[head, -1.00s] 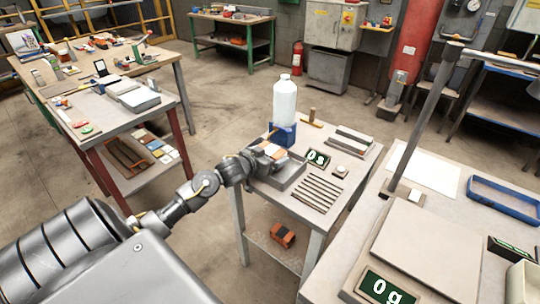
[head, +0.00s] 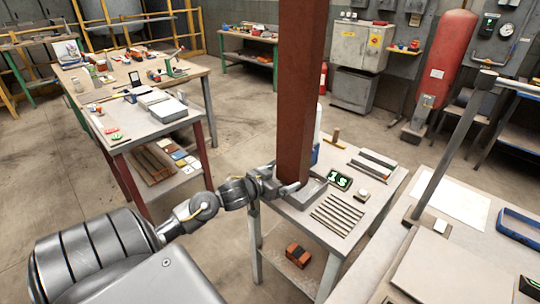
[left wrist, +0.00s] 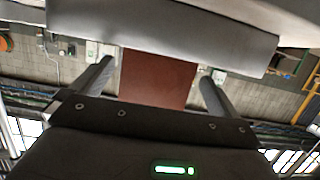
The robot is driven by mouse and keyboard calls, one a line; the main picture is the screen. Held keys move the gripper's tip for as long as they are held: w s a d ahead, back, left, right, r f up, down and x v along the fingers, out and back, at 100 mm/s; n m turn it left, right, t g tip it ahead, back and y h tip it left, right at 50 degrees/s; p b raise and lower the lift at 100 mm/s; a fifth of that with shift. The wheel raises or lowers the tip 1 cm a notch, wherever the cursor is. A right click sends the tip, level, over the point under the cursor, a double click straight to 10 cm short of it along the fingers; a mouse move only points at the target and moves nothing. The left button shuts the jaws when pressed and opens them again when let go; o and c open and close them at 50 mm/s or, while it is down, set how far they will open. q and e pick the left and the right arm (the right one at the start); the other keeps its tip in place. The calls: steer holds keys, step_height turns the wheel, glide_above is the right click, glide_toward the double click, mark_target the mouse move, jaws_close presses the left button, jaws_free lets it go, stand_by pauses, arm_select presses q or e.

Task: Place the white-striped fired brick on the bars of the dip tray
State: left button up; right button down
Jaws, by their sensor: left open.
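My left gripper (head: 280,186) is at the near left edge of the small table, beside a grey tray (head: 308,194) that I take for the dip tray. It is open. A tall plain red-brown column (head: 301,90) rises from the gripper past the top of the head view. It hides part of the tray and whatever lies there. In the left wrist view a red-brown face (left wrist: 158,80) shows between the two spread fingers; I cannot tell whether they touch it. No white-striped brick can be made out. My right gripper is not in view.
A display (head: 339,180) reads 1 s. Several dark bars (head: 335,214) lie on the small table (head: 366,222). A white bottle (head: 319,127) is mostly hidden behind the column. An orange and dark block (head: 298,255) lies on the lower shelf. Open floor lies left of the table.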

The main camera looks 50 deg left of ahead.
arm_select(q)
steer(key=v, duration=0.5)
steer(key=shift+s, duration=0.1)
stand_by(0.4)
